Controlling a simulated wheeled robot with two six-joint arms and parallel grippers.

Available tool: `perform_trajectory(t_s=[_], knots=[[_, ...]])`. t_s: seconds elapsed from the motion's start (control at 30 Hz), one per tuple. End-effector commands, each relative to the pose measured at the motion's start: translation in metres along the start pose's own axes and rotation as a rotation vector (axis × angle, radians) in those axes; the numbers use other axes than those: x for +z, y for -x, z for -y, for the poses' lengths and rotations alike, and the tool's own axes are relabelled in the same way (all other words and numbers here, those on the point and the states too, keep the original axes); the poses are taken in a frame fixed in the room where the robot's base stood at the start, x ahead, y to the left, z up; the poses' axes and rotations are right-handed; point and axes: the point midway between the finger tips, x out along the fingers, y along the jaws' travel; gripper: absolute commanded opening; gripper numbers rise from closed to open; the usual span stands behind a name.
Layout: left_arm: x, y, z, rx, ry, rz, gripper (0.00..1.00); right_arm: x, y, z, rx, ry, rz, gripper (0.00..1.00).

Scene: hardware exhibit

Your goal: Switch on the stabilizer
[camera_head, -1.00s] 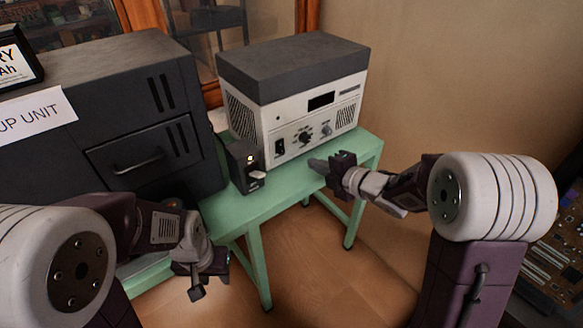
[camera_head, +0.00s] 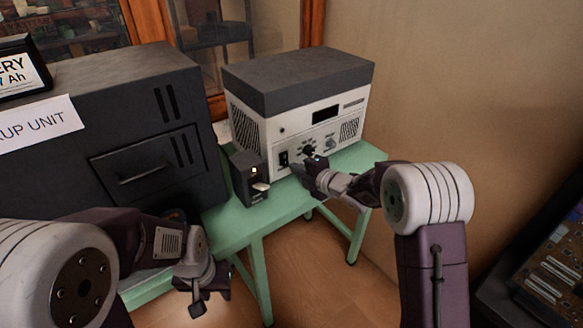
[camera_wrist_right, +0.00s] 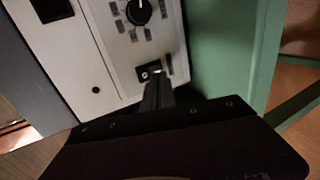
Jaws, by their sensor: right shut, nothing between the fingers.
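The stabilizer is a white-fronted box with a dark grey top (camera_head: 300,80), standing on the green table. Its front panel has a dark display, knobs and a small black rocker switch (camera_head: 284,158) at the lower left. The switch also shows in the right wrist view (camera_wrist_right: 150,71). My right gripper (camera_head: 297,169) is shut and empty, its tips just in front of the panel beside the switch. In the right wrist view the fingertips (camera_wrist_right: 158,86) cover part of the switch's edge; contact is unclear. My left gripper (camera_head: 209,298) hangs low in front of the table, its jaws unclear.
A small black box with a lever (camera_head: 249,178) stands on the table left of my right gripper. A large dark cabinet (camera_head: 110,135) fills the left. The green tabletop (camera_head: 345,160) is clear at right. A circuit board (camera_head: 555,270) lies at far right.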

Motion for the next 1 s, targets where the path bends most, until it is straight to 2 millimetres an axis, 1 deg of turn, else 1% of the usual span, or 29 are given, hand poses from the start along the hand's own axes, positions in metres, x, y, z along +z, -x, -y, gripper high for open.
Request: perform_trajectory(t_s=[0.03, 0.1, 0.2, 0.3, 0.6, 0.7, 0.77, 1.0], knots=[[0.000, 0.000, 0.000, 0.000, 0.000, 0.000, 0.36, -0.001, -0.009, 0.000, 0.000, 0.000, -0.002, 0.00], [0.000, 0.000, 0.000, 0.000, 0.000, 0.000, 0.36, -0.001, -0.018, 0.000, 0.000, 0.000, -0.002, 0.00], [0.000, 0.000, 0.000, 0.000, 0.000, 0.000, 0.36, 0.000, -0.027, 0.000, 0.000, 0.000, -0.001, 0.00], [0.000, 0.000, 0.000, 0.000, 0.000, 0.000, 0.36, 0.000, -0.031, 0.000, 0.001, 0.000, -0.001, 0.00], [0.000, 0.000, 0.000, 0.000, 0.000, 0.000, 0.36, 0.000, -0.031, 0.000, 0.001, 0.000, 0.000, 0.00], [0.001, -0.008, 0.000, 0.000, 0.000, 0.000, 0.36, 0.000, -0.037, 0.005, 0.001, 0.001, -0.001, 0.00], [0.001, -0.005, 0.000, 0.000, 0.000, 0.000, 0.36, 0.000, -0.036, 0.002, 0.000, 0.000, 0.000, 0.00], [0.000, -0.003, 0.000, 0.000, 0.000, 0.000, 0.36, 0.000, -0.035, 0.000, -0.001, 0.000, 0.000, 0.00]])
